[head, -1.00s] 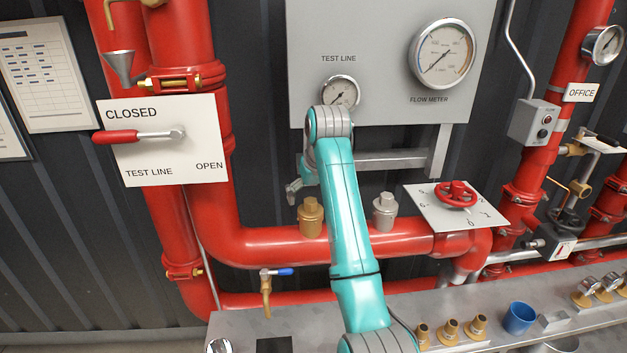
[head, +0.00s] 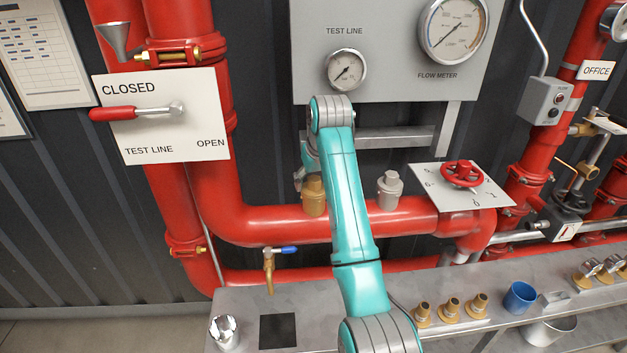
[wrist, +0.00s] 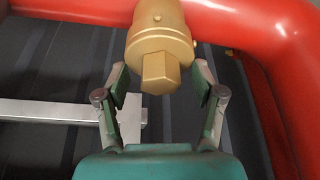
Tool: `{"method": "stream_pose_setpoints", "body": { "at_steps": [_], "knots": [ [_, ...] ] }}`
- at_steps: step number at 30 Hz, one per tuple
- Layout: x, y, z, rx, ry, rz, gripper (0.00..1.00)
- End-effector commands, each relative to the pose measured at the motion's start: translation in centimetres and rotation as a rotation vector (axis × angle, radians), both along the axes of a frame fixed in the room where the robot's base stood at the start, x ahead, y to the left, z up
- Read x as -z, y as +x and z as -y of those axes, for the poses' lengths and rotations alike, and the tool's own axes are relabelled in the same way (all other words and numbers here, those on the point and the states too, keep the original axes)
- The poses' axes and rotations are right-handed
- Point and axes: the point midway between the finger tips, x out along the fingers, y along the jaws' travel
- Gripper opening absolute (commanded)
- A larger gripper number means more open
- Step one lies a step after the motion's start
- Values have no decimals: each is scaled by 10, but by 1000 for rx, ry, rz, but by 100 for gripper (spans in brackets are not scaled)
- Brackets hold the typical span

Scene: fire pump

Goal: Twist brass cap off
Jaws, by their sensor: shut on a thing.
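The brass cap (head: 314,198) stands upright on top of the red horizontal pipe (head: 285,222), left of my arm. In the wrist view the brass cap (wrist: 162,42) hangs downward from the pipe, its hex end toward my palm. In the head view my gripper (head: 304,180) is mostly hidden behind my teal arm, just above the cap. The exact contact of the pads is hard to see.
A silver cap (head: 389,190) stands on the same pipe to the right. Behind is a grey gauge panel (head: 400,88) with a bracket (head: 395,137) below it. A red handwheel (head: 462,174) is further right. A metal bench (head: 300,300) runs in front, holding brass fittings and a blue cup (head: 519,297).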

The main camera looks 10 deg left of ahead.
Motion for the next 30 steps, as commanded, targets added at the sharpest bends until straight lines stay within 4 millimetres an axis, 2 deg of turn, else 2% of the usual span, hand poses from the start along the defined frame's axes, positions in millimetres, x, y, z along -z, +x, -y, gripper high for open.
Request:
{"method": "stream_pose_setpoints", "body": {
  "at_steps": [1,4,8,21,30],
  "knots": [
    [0,0,0,0,0,0,50],
    [0,0,0,0,0,0,26],
    [0,0,0,-34,0,-1,26],
    [0,-1,-1,-515,0,-2,26],
    [1,-2,-1,-552,0,-1,26]
  ]
}}
